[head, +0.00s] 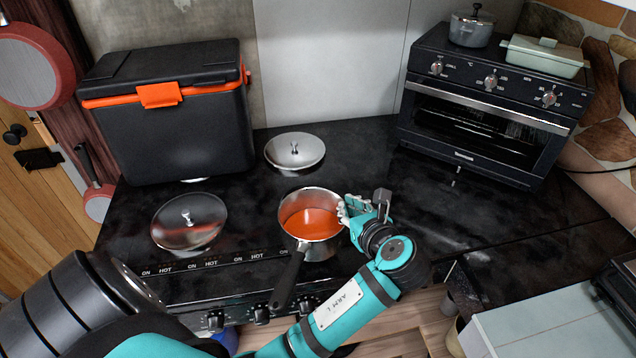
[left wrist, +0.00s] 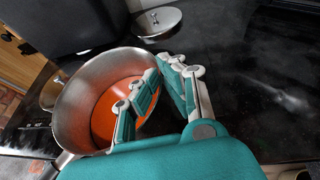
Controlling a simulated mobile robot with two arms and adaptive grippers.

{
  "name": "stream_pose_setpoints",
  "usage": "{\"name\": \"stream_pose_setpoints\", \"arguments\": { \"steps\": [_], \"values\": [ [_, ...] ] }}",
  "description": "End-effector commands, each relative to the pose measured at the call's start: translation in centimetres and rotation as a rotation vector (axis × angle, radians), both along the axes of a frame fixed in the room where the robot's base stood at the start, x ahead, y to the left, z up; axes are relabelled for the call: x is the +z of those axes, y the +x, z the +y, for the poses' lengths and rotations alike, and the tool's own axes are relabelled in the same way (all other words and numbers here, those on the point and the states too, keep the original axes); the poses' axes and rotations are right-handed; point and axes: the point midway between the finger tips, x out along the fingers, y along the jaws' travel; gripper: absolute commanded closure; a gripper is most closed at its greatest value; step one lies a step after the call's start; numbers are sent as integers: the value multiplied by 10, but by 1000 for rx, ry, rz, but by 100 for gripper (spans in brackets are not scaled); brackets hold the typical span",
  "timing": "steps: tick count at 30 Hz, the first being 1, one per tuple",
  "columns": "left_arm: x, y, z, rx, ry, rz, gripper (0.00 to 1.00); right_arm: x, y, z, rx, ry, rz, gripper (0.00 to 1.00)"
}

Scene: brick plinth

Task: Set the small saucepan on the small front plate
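The small saucepan (head: 311,243) is steel with orange-red contents and a dark handle (head: 288,280) pointing toward the front of the black hob. It also shows in the left wrist view (left wrist: 75,115), looking upright. My left gripper (head: 347,211) is at the pan's right rim. In the left wrist view the gripper's fingers (left wrist: 158,77) straddle the rim, one over the inside, one outside, with tips close together; they look shut on it. I cannot make out the small front plate; the pan hides the hob under it. My right gripper is not in view.
A shiny lid (head: 175,235) lies left of the pan and another lid (head: 310,157) behind it. A black cool box (head: 180,135) stands at the back left. A toaster oven (head: 475,150) stands at the back right. The dark counter right of my gripper is clear.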

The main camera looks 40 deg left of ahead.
Motion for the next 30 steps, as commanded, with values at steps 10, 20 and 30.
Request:
{"name": "stream_pose_setpoints", "arguments": {
  "steps": [10, 20, 30],
  "values": [
    [-2, 60, 59, 2, 7, -2, 100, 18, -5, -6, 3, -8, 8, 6],
    [-9, 105, 102, 1, 5, -3, 100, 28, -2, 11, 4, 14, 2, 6],
    [-39, 109, 106, -2, 4, 2, 100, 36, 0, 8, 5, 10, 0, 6]
  ]
}}
